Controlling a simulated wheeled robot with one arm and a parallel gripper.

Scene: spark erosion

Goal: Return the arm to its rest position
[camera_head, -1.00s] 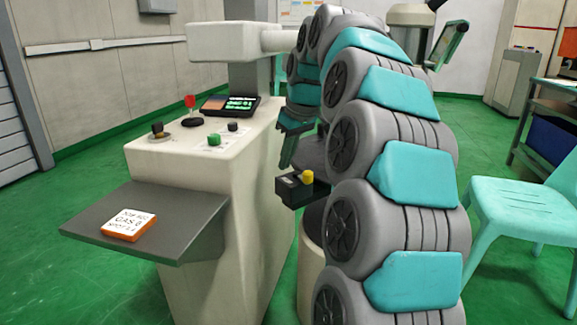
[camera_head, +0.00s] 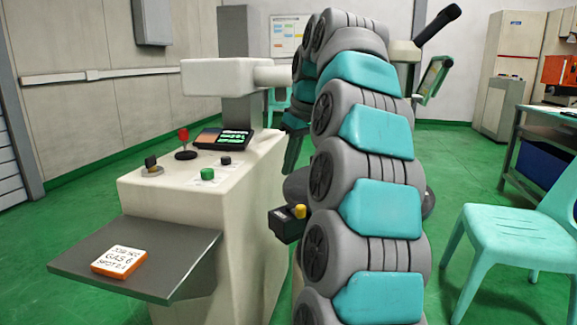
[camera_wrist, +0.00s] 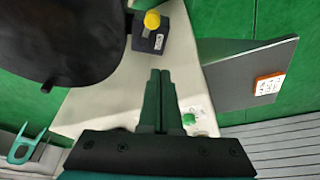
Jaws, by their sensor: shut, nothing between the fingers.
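My gripper (camera_wrist: 160,102) is shut and empty in the wrist view, its two dark fingers side by side above the cream machine cabinet. In the head view my grey and teal arm rises in the middle right and bends over at the top. It hides part of the machine behind it. The gripper's dark tip (camera_head: 292,152) shows only partly there, left of the arm and beside the cabinet (camera_head: 230,200).
The cabinet carries a red lever (camera_head: 183,137), a green button (camera_head: 207,174) and a small display (camera_head: 235,137). A grey shelf (camera_head: 170,245) holds an orange-edged label block (camera_head: 119,260). A dark box with a yellow knob (camera_head: 299,211) sits near my arm. A teal chair (camera_head: 510,235) stands right.

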